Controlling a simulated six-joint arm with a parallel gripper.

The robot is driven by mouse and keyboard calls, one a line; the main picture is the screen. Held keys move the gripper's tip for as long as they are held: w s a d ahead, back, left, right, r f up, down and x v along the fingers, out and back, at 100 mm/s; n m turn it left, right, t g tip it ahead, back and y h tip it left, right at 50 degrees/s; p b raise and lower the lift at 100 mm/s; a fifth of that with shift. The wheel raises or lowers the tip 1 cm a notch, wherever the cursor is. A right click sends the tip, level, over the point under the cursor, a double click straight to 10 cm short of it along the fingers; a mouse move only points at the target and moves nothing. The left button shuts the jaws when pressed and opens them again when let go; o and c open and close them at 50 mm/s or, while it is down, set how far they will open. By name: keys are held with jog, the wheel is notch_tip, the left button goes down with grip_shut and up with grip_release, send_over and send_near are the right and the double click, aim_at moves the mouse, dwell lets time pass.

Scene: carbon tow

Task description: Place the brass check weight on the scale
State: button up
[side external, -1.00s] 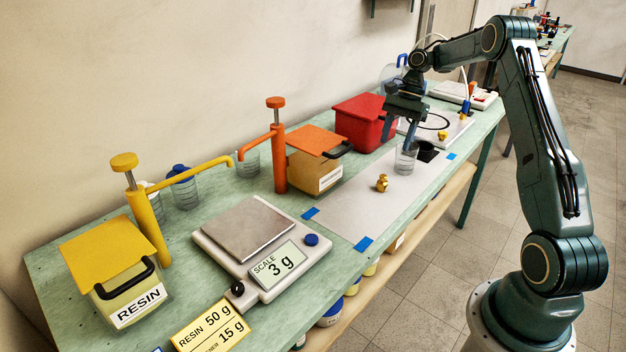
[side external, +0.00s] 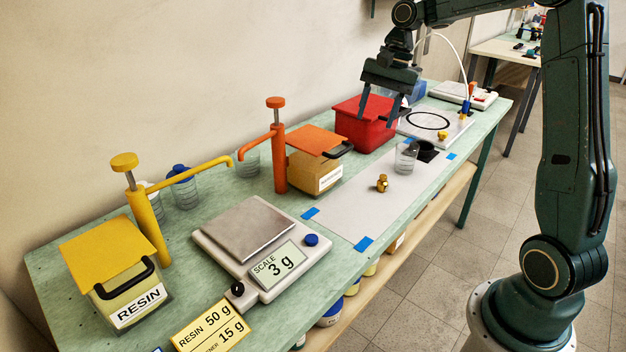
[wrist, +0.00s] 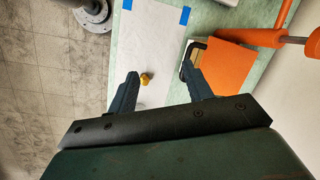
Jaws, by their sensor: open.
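The brass check weight (side external: 382,183) stands on the pale mat (side external: 350,212) to the right of the scale. It also shows in the wrist view (wrist: 146,78), near the left fingertip in the picture. The scale (side external: 250,238) has a bare grey pan, and its display (side external: 278,263) reads 3 g. My gripper (side external: 378,121) is open and empty, raised above the bench in front of the red box. In the wrist view its two fingers (wrist: 163,78) are spread wide apart.
A clear cup (side external: 406,158) stands on the mat behind the weight. The orange pump (side external: 278,150), hardener box (side external: 315,172), red box (side external: 365,122), yellow pump (side external: 150,215) and resin box (side external: 115,270) line the wall side. The mat in front of the weight is clear.

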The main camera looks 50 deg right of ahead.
jog(key=s+a+r+n+t+h, duration=0.2)
jog(key=s+a+r+n, duration=0.4)
jog(key=s+a, duration=0.4)
jog(key=s+a+f+n+t, duration=0.1)
jog(key=s+a+n, duration=0.1)
jog(key=s, duration=0.4)
jog(key=s+a+f+n+t, duration=0.1)
jog(key=s+a+n, duration=0.2)
jog(key=s, duration=0.3)
jog(key=shift+f+n+h, duration=0.4)
jog(key=shift+n, duration=0.2)
jog(key=shift+s+f, duration=0.25)
jog(key=shift+s, duration=0.2)
jog(key=shift+c, duration=0.4)
jog(key=shift+w, duration=0.1)
